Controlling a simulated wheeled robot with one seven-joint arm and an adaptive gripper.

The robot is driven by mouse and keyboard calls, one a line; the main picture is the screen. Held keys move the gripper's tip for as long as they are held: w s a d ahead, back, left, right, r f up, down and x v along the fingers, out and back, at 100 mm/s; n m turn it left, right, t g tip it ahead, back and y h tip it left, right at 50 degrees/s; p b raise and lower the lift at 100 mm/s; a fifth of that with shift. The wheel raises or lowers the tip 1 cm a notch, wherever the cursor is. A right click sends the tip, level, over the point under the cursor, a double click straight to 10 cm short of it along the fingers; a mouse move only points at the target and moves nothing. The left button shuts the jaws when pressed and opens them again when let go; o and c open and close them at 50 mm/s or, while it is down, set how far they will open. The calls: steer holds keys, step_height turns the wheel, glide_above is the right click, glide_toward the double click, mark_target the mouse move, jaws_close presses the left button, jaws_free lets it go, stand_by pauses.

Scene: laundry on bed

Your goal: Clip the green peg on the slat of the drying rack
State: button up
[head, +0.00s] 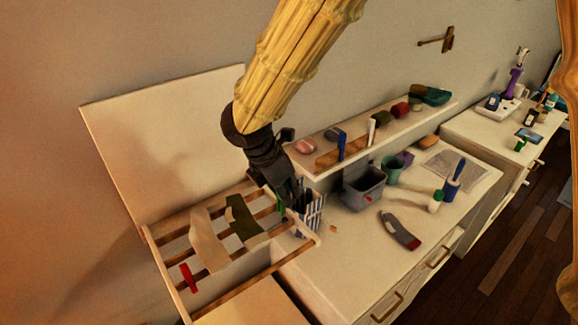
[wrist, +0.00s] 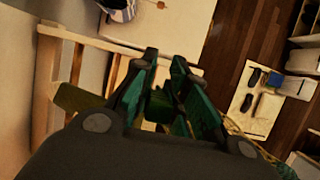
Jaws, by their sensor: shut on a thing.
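My gripper (head: 285,190) is at the right end of the wooden drying rack (head: 153,240), shut on the green peg (head: 280,202). In the wrist view the peg (wrist: 159,104) shows as a dark green piece between the fingers (wrist: 165,72). The rack has several brown slats (head: 262,213); part of it shows in the wrist view (wrist: 95,40). The peg is close to the slat ends, but I cannot tell whether it touches a slat. The fingers partly hide it.
A grey bin (head: 363,188) and a shelf (head: 340,148) are farther right.

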mark_target(292, 220)
steer(key=f, duration=0.1)
steer(key=f+b, duration=0.1)
steer(key=f, duration=0.1)
steer(key=shift+s+d+f+b, duration=0.1)
steer(key=shift+d+f+b, duration=0.05)
steer(key=shift+d+b, duration=0.15)
stand_by(1.0)
steer(key=shift+f, duration=0.1)
steer(key=shift+f+b, duration=1.25)
steer(key=shift+f, duration=1.15)
stand_by(0.7)
steer(key=o, duration=0.8)
steer(key=shift+c, duration=0.2)
